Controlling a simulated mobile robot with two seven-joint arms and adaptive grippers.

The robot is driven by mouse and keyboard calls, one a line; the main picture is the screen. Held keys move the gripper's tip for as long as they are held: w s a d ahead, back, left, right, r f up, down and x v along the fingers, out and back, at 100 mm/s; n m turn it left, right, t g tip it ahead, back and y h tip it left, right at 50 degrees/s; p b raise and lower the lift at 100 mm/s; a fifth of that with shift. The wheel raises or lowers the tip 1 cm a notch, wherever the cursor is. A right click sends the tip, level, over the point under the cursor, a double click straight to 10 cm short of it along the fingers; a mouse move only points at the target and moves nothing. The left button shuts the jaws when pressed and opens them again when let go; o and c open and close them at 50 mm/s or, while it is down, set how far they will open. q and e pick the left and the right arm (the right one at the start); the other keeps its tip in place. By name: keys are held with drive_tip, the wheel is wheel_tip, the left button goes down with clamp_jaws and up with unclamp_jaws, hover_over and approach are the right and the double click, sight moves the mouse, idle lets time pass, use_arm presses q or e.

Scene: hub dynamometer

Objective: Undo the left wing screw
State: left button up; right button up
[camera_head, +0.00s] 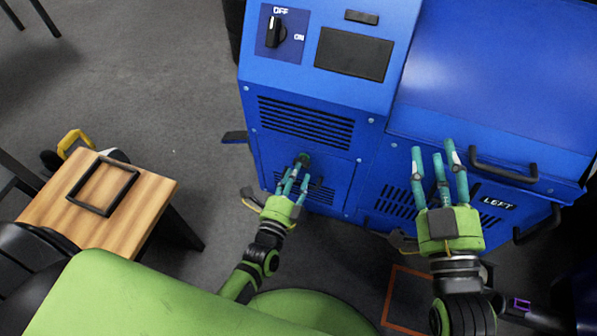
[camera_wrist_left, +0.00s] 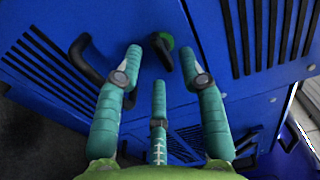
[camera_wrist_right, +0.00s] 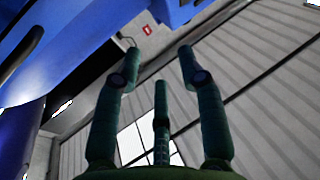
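The wing screw (camera_head: 303,159), a dark knob with some green, sits on the blue machine's lower front panel. In the left wrist view the wing screw (camera_wrist_left: 163,45) shows as a black wing with a green part, just beyond my fingertips. My left gripper (camera_head: 292,172) is in front of it with fingers spread; in the left wrist view (camera_wrist_left: 160,58) they are open, empty and seemingly apart from the screw. My right gripper (camera_head: 437,155) is open and empty in front of the machine's right section; its fingers (camera_wrist_right: 158,60) hold nothing in the right wrist view.
The blue machine (camera_head: 330,100) has vents, an OFF/ON switch (camera_head: 275,32) and a dark screen (camera_head: 354,54). A black handle (camera_wrist_left: 84,58) is beside the screw. Black handles (camera_head: 503,168) and a LEFT label (camera_head: 498,202) are at right. A wooden table (camera_head: 150,190) stands at left.

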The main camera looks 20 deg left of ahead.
sight(302, 162)
use_arm(q)
drive_tip(key=shift+w, duration=1.1)
use_arm(e)
drive_tip(key=shift+s+a+r+n+t+y, duration=0.15)
drive_tip(key=shift+s+r+t+y, duration=0.15)
drive_tip(key=shift+r, duration=0.35)
drive_tip(key=shift+s+a+r+n+t+y, duration=0.1)
drive_tip(key=shift+s+r+t+y, duration=0.05)
drive_tip(key=shift+r+t, duration=0.4)
drive_tip(key=shift+s+a+r+n+t+y, duration=0.15)
drive_tip(key=shift+s+r+t+y, duration=0.1)
drive_tip(key=shift+r, duration=0.5)
use_arm(q)
clamp_jaws()
use_arm(e)
drive_tip(key=shift+f, duration=0.1)
